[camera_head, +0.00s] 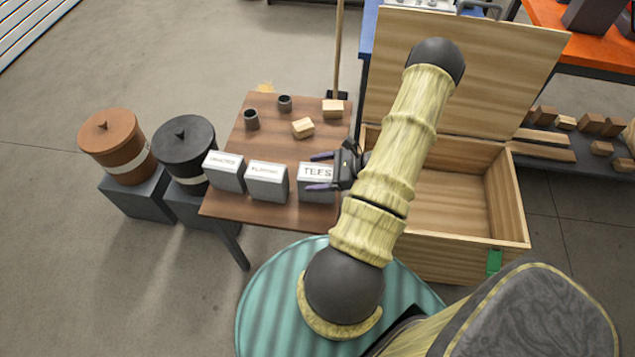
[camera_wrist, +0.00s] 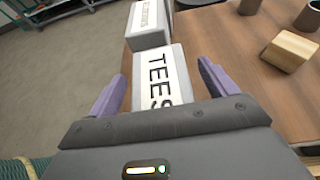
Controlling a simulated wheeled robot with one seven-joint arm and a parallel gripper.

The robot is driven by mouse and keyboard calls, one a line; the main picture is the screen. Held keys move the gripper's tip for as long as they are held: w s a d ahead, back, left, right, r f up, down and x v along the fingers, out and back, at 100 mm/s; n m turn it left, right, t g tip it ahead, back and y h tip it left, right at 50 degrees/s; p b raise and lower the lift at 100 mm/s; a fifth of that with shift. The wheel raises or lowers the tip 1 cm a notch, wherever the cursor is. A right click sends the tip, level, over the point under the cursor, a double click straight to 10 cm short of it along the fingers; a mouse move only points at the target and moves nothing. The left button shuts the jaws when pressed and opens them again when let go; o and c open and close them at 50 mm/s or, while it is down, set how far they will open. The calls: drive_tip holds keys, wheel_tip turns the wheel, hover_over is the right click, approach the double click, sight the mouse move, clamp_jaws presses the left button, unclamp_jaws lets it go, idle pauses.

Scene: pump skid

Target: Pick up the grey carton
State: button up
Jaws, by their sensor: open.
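Three grey cartons with white labelled tops stand in a row along the front edge of a brown table (camera_head: 270,210). The right one, marked TEES (camera_head: 309,185), is closest to my gripper (camera_head: 322,172). The middle carton (camera_head: 267,186) and left carton (camera_head: 225,175) have labels too small to read surely. My gripper is open, its two purple fingers pointing left over the TEES carton. In the wrist view the TEES carton (camera_wrist: 160,72) lies between the fingers (camera_wrist: 160,88), with gaps visible on both sides. The palm hides its near end. Whether the fingers are down beside it I cannot tell.
Two dark cups (camera_head: 285,103) and light wooden blocks (camera_head: 303,128) stand farther back on the table. An orange pot (camera_head: 118,150) and a black pot (camera_head: 182,148) stand on plinths at left.

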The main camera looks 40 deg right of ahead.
idle(0.5)
drive_tip(key=c, duration=1.7)
drive_tip(key=shift+c, duration=0.2)
wheel_tip(320, 180, up, 10)
drive_tip(key=shift+a+r+p, duration=0.1)
drive_tip(key=shift+p, duration=0.2)
